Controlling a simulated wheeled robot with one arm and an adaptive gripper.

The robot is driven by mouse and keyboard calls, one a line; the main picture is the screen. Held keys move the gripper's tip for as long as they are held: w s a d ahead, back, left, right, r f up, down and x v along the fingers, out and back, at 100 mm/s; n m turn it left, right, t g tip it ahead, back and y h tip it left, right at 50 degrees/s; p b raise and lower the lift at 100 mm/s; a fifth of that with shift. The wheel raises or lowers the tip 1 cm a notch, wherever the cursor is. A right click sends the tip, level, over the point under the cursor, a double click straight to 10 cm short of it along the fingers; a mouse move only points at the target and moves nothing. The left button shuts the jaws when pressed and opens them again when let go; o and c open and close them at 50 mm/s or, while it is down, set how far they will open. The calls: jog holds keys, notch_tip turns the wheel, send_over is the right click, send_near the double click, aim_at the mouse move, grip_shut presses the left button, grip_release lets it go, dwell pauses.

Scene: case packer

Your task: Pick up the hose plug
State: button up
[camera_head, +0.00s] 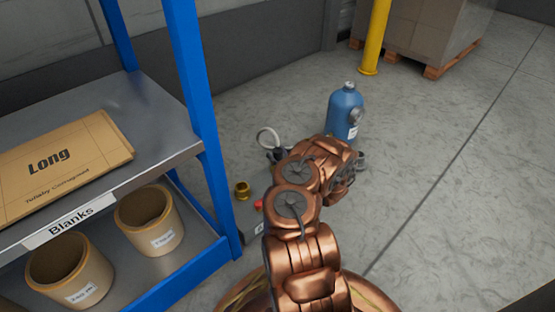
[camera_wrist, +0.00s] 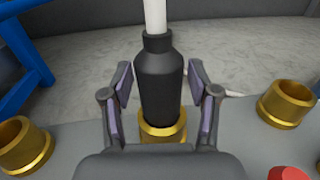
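In the wrist view, a black bottle-shaped plug (camera_wrist: 160,82) with a white hose (camera_wrist: 155,16) rising from its top stands upright at a brass ring socket (camera_wrist: 163,131) on a grey panel. I take it to be the hose plug. My gripper (camera_wrist: 160,95) is open, with one finger on each side of the plug and small gaps showing between pads and plug. The plug's lower end is hidden by the ring and the gripper body. In the head view, my copper-coloured arm covers the plug and most of the gripper.
More brass rings stand left (camera_wrist: 25,145) and right (camera_wrist: 286,103) on the panel, with a red knob (camera_wrist: 288,173) near the right one. In the head view, a blue bottle (camera_head: 344,108) stands beyond my arm. A blue-framed shelf (camera_head: 150,100) is at left; the floor at right is clear.

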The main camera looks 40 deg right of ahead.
grip_shut()
dwell(0.3)
